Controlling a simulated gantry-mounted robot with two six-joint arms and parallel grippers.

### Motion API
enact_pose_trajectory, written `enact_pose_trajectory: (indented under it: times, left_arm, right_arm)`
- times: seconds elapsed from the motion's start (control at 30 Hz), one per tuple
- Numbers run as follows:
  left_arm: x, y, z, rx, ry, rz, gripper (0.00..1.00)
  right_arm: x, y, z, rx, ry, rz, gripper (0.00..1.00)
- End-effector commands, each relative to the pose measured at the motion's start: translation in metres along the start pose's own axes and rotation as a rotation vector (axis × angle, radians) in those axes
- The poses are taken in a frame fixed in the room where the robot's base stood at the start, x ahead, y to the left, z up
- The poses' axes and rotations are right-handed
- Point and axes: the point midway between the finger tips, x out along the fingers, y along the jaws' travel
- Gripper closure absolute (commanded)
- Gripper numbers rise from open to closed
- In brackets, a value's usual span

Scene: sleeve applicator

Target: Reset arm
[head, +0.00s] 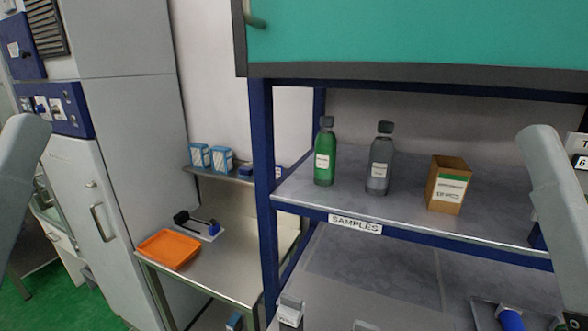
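My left arm shows at the left edge of the head view and my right arm at the right edge, both as pale grey links. Both grippers are outside the picture, so I cannot see their fingers or whether they hold anything. The task names no other object.
A shelf labelled SAMPLES (355,224) holds a green bottle (325,160), a grey bottle (379,165) and a cardboard box (447,187). An orange tray (168,249) lies on a steel side table. A blue cylinder (510,319) stands low at right. A teal cabinet hangs above.

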Motion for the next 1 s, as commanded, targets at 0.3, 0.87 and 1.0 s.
enact_pose_trajectory:
  times: [0.3,0.87,1.0]
  left_arm:
    - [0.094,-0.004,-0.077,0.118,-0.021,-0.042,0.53]
    - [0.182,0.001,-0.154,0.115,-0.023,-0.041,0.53]
    - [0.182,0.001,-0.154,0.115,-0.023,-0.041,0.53]
  right_arm:
    - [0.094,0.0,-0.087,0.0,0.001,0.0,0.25]
    - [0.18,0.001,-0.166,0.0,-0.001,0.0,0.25]
    - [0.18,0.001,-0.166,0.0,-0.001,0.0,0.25]
